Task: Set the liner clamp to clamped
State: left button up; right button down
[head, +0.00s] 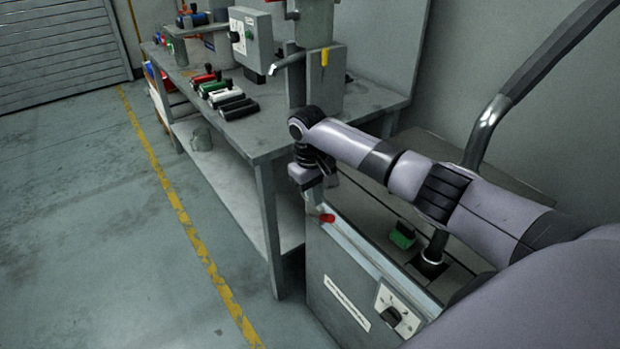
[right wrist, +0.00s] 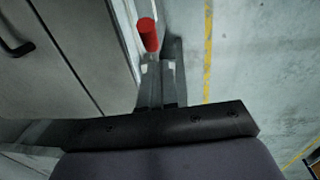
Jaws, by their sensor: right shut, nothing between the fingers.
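The part that looks like the liner clamp is a small lever with a red grip (head: 327,218) on the front top edge of the grey cabinet (head: 320,262). The red grip also shows in the right wrist view (right wrist: 147,35), just beyond my fingertips. My right gripper (head: 317,203) points down just above and beside this grip. Its fingers (right wrist: 160,75) are shut with nothing between them. I cannot tell whether they touch the lever. My gripper and wrist hide part of the lever's base. My left gripper is not in view.
The cabinet front has a black rotary switch (head: 392,314) and a white label strip (head: 347,304). A green block (head: 402,236) and a curved metal pipe (head: 488,122) are on its top. A workbench (head: 262,136) with colored rollers stands behind. The floor at left is clear.

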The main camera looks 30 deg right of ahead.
jog(key=shift+s+d+f, duration=0.4)
jog(key=shift+s+f, duration=0.35)
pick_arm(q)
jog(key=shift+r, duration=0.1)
pick_arm(e)
jog(key=shift+f, duration=0.1)
